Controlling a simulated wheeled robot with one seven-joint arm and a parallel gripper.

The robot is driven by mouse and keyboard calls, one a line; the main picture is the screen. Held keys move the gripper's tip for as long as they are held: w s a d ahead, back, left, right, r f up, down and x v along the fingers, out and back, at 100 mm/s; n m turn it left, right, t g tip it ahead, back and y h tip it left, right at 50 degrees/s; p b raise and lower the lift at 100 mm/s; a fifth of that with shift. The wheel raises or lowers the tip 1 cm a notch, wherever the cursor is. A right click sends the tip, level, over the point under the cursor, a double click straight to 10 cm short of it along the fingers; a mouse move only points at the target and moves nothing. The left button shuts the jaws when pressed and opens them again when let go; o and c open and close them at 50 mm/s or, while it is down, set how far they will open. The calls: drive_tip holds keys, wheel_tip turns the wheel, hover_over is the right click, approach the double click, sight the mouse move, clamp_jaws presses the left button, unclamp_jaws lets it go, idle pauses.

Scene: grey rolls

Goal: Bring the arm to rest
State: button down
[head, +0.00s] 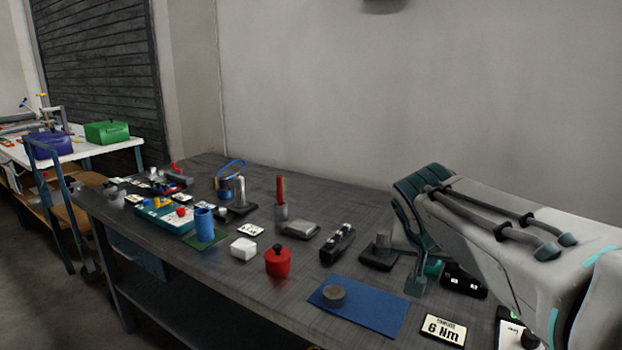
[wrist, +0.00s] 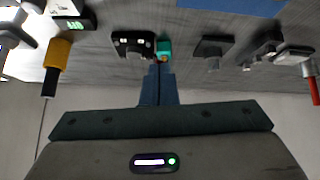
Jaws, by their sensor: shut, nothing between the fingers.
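My gripper (head: 416,284) hangs above the right part of the dark grey workbench (head: 240,283). Its fingers point down, and in the wrist view the gripper (wrist: 158,68) has its fingers together with nothing held. My white arm comes in from the right of the head view and hides the bench behind it. A grey roll (head: 334,293) lies on a blue mat (head: 372,312), to the left of my gripper and apart from it. The mat's edge also shows at the top of the wrist view (wrist: 235,6).
A black block (head: 463,281) and a dark stand (head: 379,252) are close to my gripper. A "6 Nm" sign (head: 443,329) is near the front. A red pot (head: 278,262), a white box (head: 243,248) and a blue cylinder (head: 204,222) stand farther left. Bare wall rises behind.

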drive_tip(key=s+a+r+n+g+y+p, duration=0.1)
drive_tip(key=s+a+n+g+y+p, duration=0.1)
drive_tip(key=s+p, duration=0.6)
drive_tip(key=s+a+r+n+g+y+p, duration=0.1)
drive_tip(key=s+a+r+n+y+p, duration=0.1)
drive_tip(key=s+p, duration=0.6)
drive_tip(key=shift+a+r+n+g+p, duration=0.15)
drive_tip(key=shift+a+n+g+p, duration=0.2)
drive_tip(key=shift+a, duration=0.55)
drive_tip(key=shift+d, duration=0.1)
